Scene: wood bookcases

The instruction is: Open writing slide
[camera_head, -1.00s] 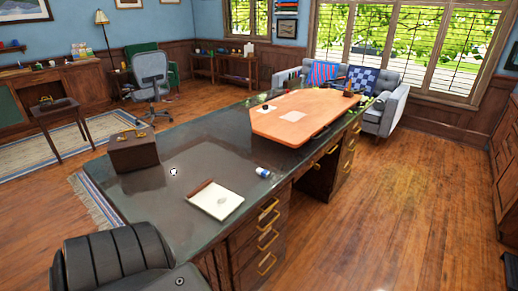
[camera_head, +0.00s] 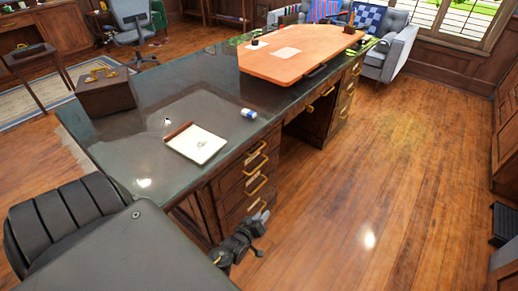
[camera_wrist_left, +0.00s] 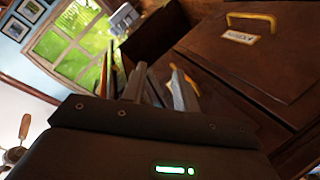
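The dark wooden desk (camera_head: 205,205) has a glossy dark top and a stack of drawers with brass pulls; the upper pull (camera_head: 256,155) is nearest the top edge. I cannot clearly make out a separate writing slide; no panel shows pulled out on this near side. My left gripper (camera_head: 261,233) is in front of the lower drawers, low and apart from the upper pull. Its fingers look spread and empty. In the left wrist view a wooden front (camera_wrist_left: 250,65) with a brass handle (camera_wrist_left: 250,17) and a label lies beyond the fingers (camera_wrist_left: 158,90). My right gripper is not in view.
A white notepad (camera_head: 197,144), a small blue and white object (camera_head: 248,113), a brown box (camera_head: 105,95) and an orange board (camera_head: 295,60) are on the desktop. The wooden floor right of the desk is clear.

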